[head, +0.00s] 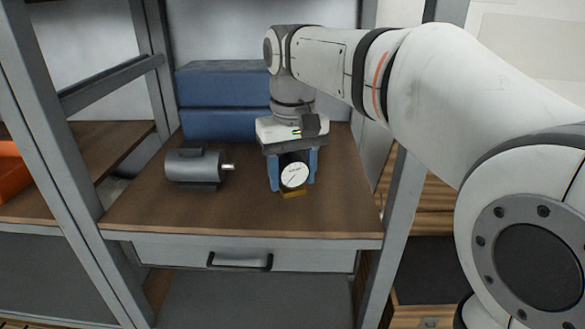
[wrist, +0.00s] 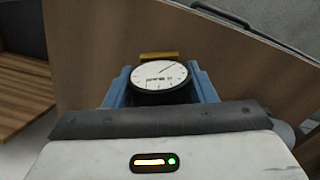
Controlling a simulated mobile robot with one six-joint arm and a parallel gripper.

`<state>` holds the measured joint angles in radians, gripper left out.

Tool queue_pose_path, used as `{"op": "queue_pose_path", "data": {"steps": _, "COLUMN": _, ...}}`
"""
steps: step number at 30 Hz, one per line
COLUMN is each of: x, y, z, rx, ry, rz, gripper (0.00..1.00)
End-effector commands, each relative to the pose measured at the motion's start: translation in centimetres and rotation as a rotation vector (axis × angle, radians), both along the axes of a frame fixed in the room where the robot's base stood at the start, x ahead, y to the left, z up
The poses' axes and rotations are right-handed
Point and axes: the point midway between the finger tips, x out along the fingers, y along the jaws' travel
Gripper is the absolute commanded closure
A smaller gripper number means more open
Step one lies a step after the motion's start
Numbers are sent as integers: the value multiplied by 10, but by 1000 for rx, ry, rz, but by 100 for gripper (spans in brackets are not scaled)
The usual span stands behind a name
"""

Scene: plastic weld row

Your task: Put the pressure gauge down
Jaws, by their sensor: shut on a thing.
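The pressure gauge (head: 294,175) has a round white dial with a dark rim and a brass-coloured fitting at its lower end. My gripper (head: 292,182) points down over the wooden worktop (head: 240,215), and its blue fingers are shut on the gauge from both sides. In the wrist view the gauge (wrist: 160,76) sits between the blue fingers (wrist: 160,88), dial facing the camera. The brass fitting is low over the worktop near its front; I cannot tell whether it touches.
A grey motor (head: 194,167) with a metal shaft lies left of the gauge. Blue boxes (head: 222,86) are stacked at the back. A grey frame post (head: 62,150) stands at the left. A drawer handle (head: 240,262) is below the front edge. Worktop in front of the motor is clear.

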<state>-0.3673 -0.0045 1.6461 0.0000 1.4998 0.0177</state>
Motion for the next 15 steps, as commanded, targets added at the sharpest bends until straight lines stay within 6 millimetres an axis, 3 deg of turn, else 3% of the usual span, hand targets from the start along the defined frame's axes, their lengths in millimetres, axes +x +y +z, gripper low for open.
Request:
{"op": "queue_pose_path", "data": {"steps": 3, "x": 30, "y": 0, "z": -2, "rx": 0, "ry": 1, "rz": 1, "gripper": 77}}
{"op": "queue_pose_path", "data": {"steps": 6, "x": 45, "y": 0, "z": -1, "rx": 0, "ry": 0, "rz": 3, "gripper": 77}}
{"op": "queue_pose_path", "data": {"steps": 11, "x": 55, "y": 0, "z": -2, "rx": 0, "ry": 0, "rz": 5, "gripper": 77}}
{"op": "queue_pose_path", "data": {"steps": 15, "x": 54, "y": 0, "z": -19, "rx": -1, "ry": 2, "rz": 6, "gripper": 77}}
